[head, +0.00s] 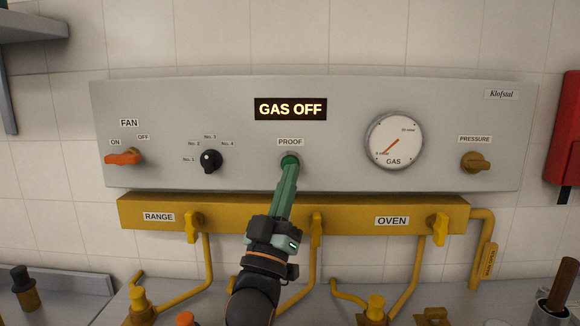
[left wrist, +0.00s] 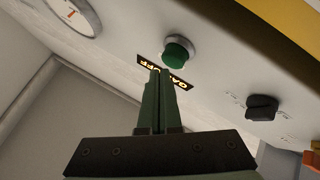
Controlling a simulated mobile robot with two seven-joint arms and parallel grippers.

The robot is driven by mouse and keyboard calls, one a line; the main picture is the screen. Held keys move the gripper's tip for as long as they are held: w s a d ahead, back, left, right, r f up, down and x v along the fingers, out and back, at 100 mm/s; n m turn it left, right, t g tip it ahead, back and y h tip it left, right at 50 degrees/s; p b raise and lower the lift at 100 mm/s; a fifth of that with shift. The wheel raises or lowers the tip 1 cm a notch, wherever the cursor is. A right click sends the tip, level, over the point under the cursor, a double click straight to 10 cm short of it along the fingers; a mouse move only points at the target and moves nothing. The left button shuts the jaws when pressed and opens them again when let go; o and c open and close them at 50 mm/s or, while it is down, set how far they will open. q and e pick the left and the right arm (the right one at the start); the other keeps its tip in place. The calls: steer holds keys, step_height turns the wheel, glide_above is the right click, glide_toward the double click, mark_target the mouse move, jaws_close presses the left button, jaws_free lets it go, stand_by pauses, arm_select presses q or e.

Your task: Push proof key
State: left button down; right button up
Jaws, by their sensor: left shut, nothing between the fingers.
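The proof key is a round green button (head: 290,159) in a pale ring, under the PROOF label on the grey panel. It also shows in the left wrist view as a green button (left wrist: 178,52). My left gripper (head: 289,168) comes up from below with its fingers shut and empty, and its tips overlap the lower part of the button in the head view. In the left wrist view the closed fingertips (left wrist: 161,72) lie just beside the button. I cannot tell whether they touch it. The display (head: 290,109) reads GAS OFF. My right gripper is not in view.
A black selector knob (head: 210,160) and orange fan switch (head: 123,157) sit left of the key. The gas gauge (head: 394,142) and pressure knob (head: 476,162) sit right. A yellow manifold (head: 350,214) with valve handles juts out below the panel, close to my left arm.

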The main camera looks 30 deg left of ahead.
arm_select(q)
steer(key=shift+w+a, duration=0.15)
steer(key=shift+w+a, duration=0.45)
steer(key=shift+w, duration=0.35)
stand_by(1.1)
steer(key=shift+s+d, duration=0.1)
steer(key=shift+s, duration=0.05)
stand_by(0.3)
steer(key=shift+s+d, duration=0.6)
steer(key=shift+s, duration=0.35)
